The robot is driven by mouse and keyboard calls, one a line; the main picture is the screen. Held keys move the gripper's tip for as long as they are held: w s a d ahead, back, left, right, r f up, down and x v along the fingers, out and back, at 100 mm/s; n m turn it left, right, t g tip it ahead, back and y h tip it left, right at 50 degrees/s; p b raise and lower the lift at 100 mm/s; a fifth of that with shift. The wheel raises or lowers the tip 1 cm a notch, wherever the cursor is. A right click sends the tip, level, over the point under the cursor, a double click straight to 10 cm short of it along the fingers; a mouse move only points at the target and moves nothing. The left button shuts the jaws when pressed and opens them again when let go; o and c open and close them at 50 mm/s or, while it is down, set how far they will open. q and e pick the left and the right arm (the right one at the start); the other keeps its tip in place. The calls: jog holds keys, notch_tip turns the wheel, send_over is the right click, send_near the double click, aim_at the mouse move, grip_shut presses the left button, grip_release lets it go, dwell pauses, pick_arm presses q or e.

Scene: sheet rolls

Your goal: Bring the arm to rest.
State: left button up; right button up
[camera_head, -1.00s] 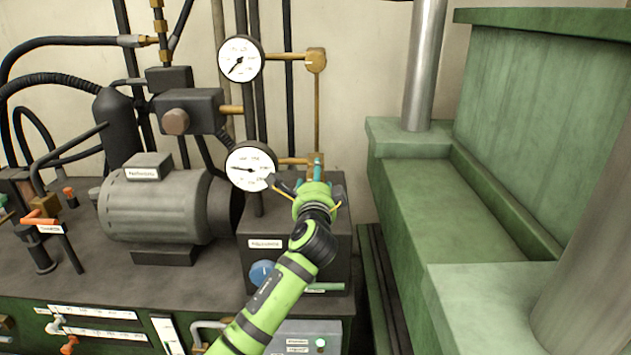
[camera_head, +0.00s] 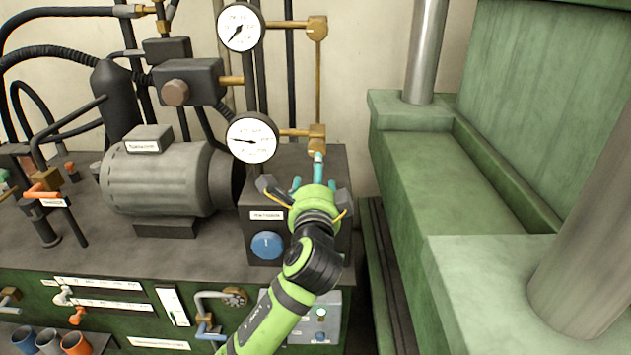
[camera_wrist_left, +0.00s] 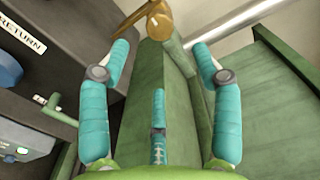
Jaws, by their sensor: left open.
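My left gripper (camera_head: 308,172) is green with teal fingers, at the end of a green and black arm that rises from the bottom of the head view. It is in front of the dark block (camera_head: 290,165) at the right end of the machine. In the left wrist view my left gripper (camera_wrist_left: 160,70) shows its fingers spread apart, with nothing between them. Whether it touches the brass fitting (camera_head: 317,140) behind the fingertips is hard to tell, but no grip on it shows. My right gripper is in neither view.
Two white gauges (camera_head: 252,138) and a blue knob (camera_head: 267,245) are left of the gripper. A grey motor (camera_head: 160,185) stands farther left. A green press frame (camera_head: 450,185) with steel columns is to the right. A narrow gap (camera_head: 375,260) separates the machine and press.

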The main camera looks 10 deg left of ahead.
pick_arm(q)
jog(key=shift+s+d, duration=0.15)
jog(key=shift+s, duration=0.5)
notch_tip(320, 180, down, 27)
jog(key=n+g+h, duration=0.2)
jog(key=g, duration=0.3)
jog(key=s+a+f+n+g, duration=0.15)
jog(key=s+f, duration=0.35)
jog(key=f, duration=0.5)
jog(key=s+a+f+n+g, duration=0.1)
jog(key=s+a+f+g, duration=0.3)
jog(key=f, duration=0.6)
jog(key=s+a+f+n+g, duration=0.1)
jog(key=s+f+n, duration=0.1)
jog(key=s+f, duration=0.6)
jog(key=s+f+n+g+h, duration=0.15)
jog(key=s+f, duration=0.25)
jog(key=s, duration=0.7)
jog(key=s+a+f+n+g, duration=0.1)
jog(key=s+f+n, duration=0.2)
jog(key=s+f, duration=0.55)
jog(key=s+a+f+n+g, duration=0.1)
jog(key=s+a+n+g, duration=0.1)
jog(key=s, duration=1.4)
jog(key=shift+a+f+n+g, duration=0.2)
jog(key=shift+n+g, duration=0.1)
jog(key=shift+n, duration=0.5)
